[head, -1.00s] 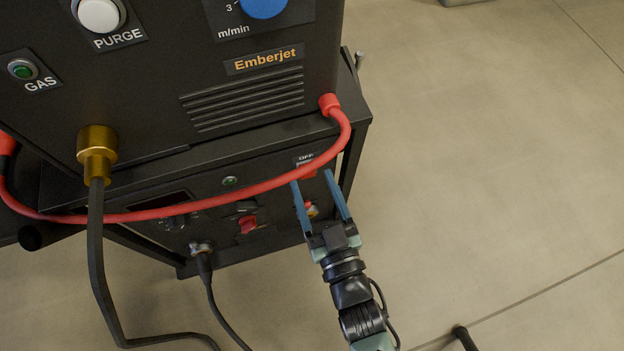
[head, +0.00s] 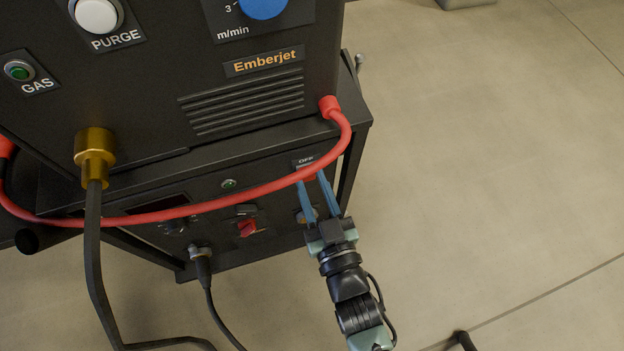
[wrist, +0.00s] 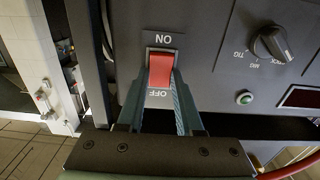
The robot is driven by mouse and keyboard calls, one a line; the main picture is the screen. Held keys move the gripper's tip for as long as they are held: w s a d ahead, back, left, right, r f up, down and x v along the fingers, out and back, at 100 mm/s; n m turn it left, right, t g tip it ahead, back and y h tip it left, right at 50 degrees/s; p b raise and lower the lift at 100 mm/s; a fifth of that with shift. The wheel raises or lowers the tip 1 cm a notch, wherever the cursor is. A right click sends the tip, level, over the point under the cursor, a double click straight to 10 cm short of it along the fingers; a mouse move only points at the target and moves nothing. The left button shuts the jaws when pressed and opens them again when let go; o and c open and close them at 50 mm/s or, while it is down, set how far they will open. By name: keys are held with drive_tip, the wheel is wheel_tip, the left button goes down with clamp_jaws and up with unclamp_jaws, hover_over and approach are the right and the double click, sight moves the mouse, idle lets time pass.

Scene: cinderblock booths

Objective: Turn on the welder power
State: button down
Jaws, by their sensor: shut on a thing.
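The welder's lower power unit (head: 275,245) is a dark box under the Emberjet wire feeder. Its red rocker switch (wrist: 160,70) sits on the front panel, with an ON label (wrist: 164,40) and an OFF label (wrist: 159,93), both upside down in the wrist view. My gripper (wrist: 161,84) has its two blue fingers closed in on either side of the red rocker. In the head view my gripper (head: 311,178) reaches up to the panel's right end, just below the OFF label (head: 305,161). The red cable and the fingers mostly hide the switch there.
A red cable (head: 240,194) loops across the panel just above my fingers. A black knob (wrist: 271,43) and a green light (wrist: 245,98) lie beside the switch. The Emberjet feeder (head: 155,110) overhangs above. Open floor (head: 480,180) lies to the right.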

drive_tip(key=shift+f, duration=0.15)
drive_tip(key=b, duration=0.3)
drive_tip(key=shift+f+t, duration=0.4)
drive_tip(key=shift+f+t+y+b, duration=0.1)
drive_tip(key=shift+t+y+b, duration=0.3)
drive_tip(key=shift+b, duration=0.7)
drive_tip(key=shift+t+b, duration=0.6)
drive_tip(key=shift+b, duration=0.05)
drive_tip(key=shift+r, duration=0.25)
drive_tip(key=c, duration=0.6)
unclamp_jaws()
drive_tip(key=shift+o, duration=0.2)
drive_tip(key=p+v, duration=0.3)
drive_tip(key=v, duration=1)
